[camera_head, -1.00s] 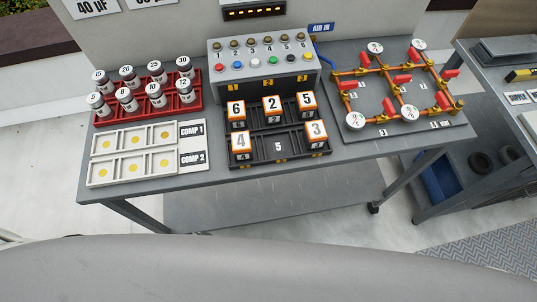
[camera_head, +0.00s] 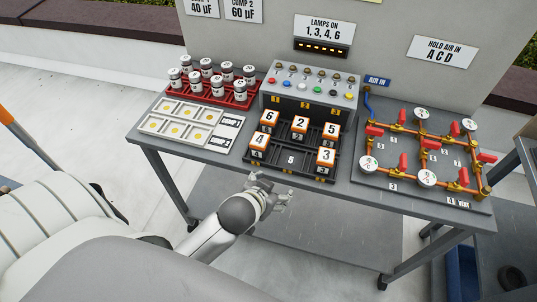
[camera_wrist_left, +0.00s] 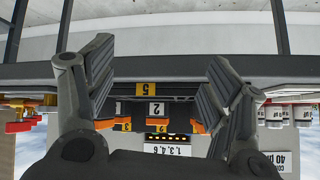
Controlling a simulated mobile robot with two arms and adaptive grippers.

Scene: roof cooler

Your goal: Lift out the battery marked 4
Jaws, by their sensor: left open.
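The battery marked 4 (camera_head: 258,142) is an orange block with a white label. In the head view it stands upright in the front left slot of the black battery rack (camera_head: 292,174). My left gripper (camera_head: 270,190) is open and empty, in front of the table's near edge and apart from the battery. In the left wrist view its spread fingers (camera_wrist_left: 160,78) frame the upside-down rack front, with the yellow 5 tag (camera_wrist_left: 146,89) between them. I cannot tell which orange block there is battery 4. My right gripper is not in view.
Batteries 6 (camera_head: 268,117), 2 (camera_head: 300,126), 5 (camera_head: 331,132) and 3 (camera_head: 326,158) stand in the rack; the front middle slot is empty. A grey lamp box (camera_head: 310,90) rises behind. White trays (camera_head: 180,133) lie left, a copper pipe board (camera_head: 400,195) right.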

